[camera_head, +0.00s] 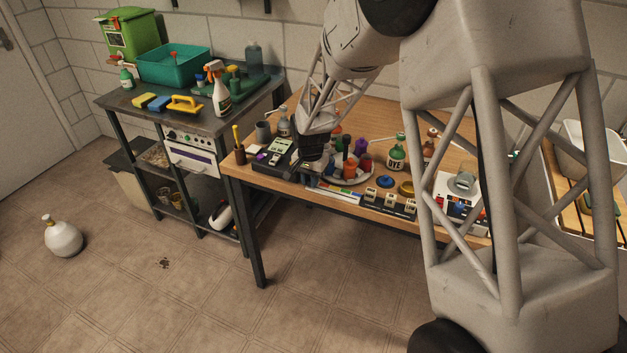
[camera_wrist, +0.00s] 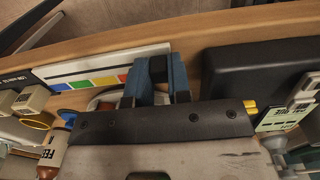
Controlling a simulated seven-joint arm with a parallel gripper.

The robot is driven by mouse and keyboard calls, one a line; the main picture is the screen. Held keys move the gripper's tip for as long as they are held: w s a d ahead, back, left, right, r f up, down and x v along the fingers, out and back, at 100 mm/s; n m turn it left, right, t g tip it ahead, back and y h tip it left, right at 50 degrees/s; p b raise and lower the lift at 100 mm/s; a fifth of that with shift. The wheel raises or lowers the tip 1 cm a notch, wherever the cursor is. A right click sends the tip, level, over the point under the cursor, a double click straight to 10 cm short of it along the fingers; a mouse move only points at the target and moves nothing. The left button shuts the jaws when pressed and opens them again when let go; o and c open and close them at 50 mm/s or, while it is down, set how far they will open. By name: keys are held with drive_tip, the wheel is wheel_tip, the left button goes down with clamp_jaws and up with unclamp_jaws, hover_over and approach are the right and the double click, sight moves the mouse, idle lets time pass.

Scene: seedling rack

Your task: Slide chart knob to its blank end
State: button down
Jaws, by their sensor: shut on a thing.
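The chart (camera_wrist: 100,67) is a flat white strip with a dark line and a row of blue, green, yellow and orange squares. It lies along the table's front edge and also shows in the head view (camera_head: 338,193). My gripper (camera_wrist: 157,75) is at the chart's right end in the wrist view, past the orange square. Its blue fingers are shut on a small dark piece between them, which appears to be the chart knob (camera_wrist: 158,67). The fingers hide the knob's base and that end of the chart. In the head view my arm covers much of this spot.
A black box (camera_wrist: 255,75) stands close beside the fingers, right in the wrist view. A round tray (camera_head: 372,178) of coloured bottles is just behind the chart. Several labelled blocks (camera_head: 390,201) stand at its other end. A DYE bottle (camera_head: 397,157) stands farther right.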

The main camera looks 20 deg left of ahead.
drive_tip(key=c, duration=1)
unclamp_jaws()
drive_tip(key=shift+a, duration=0.1)
drive_tip(key=shift+c, duration=0.2)
drive_tip(key=shift+r, duration=0.1)
drive_tip(key=shift+r, duration=3.8)
